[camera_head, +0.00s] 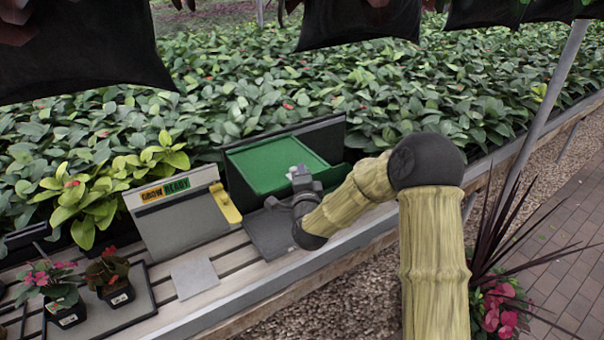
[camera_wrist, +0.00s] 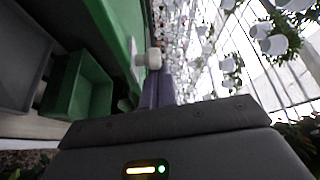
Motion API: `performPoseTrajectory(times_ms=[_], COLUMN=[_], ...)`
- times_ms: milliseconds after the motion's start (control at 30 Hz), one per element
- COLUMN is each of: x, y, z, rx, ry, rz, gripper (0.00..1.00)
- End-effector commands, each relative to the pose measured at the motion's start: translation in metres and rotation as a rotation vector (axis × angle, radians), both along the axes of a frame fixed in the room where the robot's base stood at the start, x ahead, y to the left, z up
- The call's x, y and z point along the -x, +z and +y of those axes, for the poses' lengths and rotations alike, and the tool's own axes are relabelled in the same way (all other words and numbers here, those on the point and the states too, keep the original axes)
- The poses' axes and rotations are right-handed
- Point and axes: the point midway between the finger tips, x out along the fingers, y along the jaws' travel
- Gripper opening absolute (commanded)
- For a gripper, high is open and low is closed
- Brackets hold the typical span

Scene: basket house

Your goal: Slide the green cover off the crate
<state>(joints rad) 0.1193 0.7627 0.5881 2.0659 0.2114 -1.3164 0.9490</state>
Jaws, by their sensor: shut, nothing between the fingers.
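The green cover (camera_head: 272,166) lies over the dark crate (camera_head: 290,131) on the slatted bench. In the wrist view, the cover (camera_wrist: 118,28) fills the upper left as a flat green face. A small pale knob (camera_wrist: 153,60) stands at its edge, just beyond my fingertips. My gripper (camera_head: 299,178) is over the cover's front right part. In the wrist view its fingers (camera_wrist: 158,88) are together and empty; I cannot tell whether they touch the knob. A green open-topped compartment (camera_wrist: 84,92) shows beside the cover. My gripper hides part of the crate's front.
A grey panel with a "GROW READY" sign (camera_head: 167,189) and yellow handle (camera_head: 226,203) stands left of the crate. A dark mat (camera_head: 268,236) lies in front. Potted plants (camera_head: 110,278) sit front left. Dense foliage lies behind; dark hanging bags are above.

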Motion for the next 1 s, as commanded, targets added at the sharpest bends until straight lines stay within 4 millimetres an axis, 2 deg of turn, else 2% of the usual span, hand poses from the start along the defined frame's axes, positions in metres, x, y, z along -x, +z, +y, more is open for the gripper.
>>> performPoseTrajectory(times_ms=[267,433,700,833,1000], x=[-0.008,0.024,0.069,0.084,0.09], y=[0.005,0.002,0.0,0.0,0.0], z=[-0.032,-0.03,-0.038,-0.039,-0.04], rx=[0.001,0.001,0.002,0.001,0.001], ry=[0.002,0.007,0.0,-0.001,-0.002], rz=[-0.003,0.0,-0.001,-0.002,-0.001], gripper=[0.0,0.0,0.0,0.0,0.0])
